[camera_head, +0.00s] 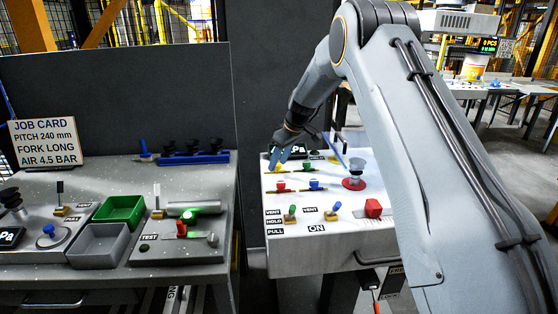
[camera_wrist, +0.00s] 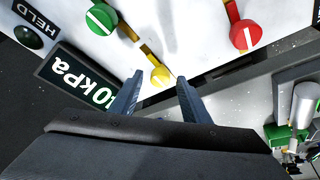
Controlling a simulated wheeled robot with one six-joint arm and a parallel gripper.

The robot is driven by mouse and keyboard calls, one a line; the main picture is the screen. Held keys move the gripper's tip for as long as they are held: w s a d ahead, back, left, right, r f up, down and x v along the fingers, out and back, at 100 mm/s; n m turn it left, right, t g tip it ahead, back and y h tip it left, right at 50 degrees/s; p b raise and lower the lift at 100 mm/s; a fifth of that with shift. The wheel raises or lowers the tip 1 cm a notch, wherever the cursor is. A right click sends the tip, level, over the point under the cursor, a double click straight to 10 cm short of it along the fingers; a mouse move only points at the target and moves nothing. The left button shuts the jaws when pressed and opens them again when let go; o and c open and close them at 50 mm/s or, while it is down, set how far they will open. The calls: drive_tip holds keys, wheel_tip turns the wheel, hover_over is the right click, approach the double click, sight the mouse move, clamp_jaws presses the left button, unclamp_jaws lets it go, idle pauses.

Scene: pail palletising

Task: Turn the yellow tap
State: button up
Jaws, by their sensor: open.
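The yellow tap (camera_wrist: 160,77) shows in the wrist view as a round yellow knob on a brass-coloured pipe on the white panel. My gripper (camera_wrist: 160,82) is open, with one blue finger on each side of the tap in that view. I cannot tell whether either finger touches it. In the head view my gripper (camera_head: 278,161) reaches down over the back left corner of the white panel (camera_head: 340,237). The tap is mostly hidden by the fingers there, with only a little yellow showing.
A green tap (camera_wrist: 102,19) and a red tap (camera_wrist: 245,35) stand near the yellow one. A pressure display (camera_wrist: 80,79) lies beside my fingers. A grey workbench (camera_head: 120,270) is at left.

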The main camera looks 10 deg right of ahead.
drive_tip(key=c, duration=1)
drive_tip(key=shift+c, duration=0.2)
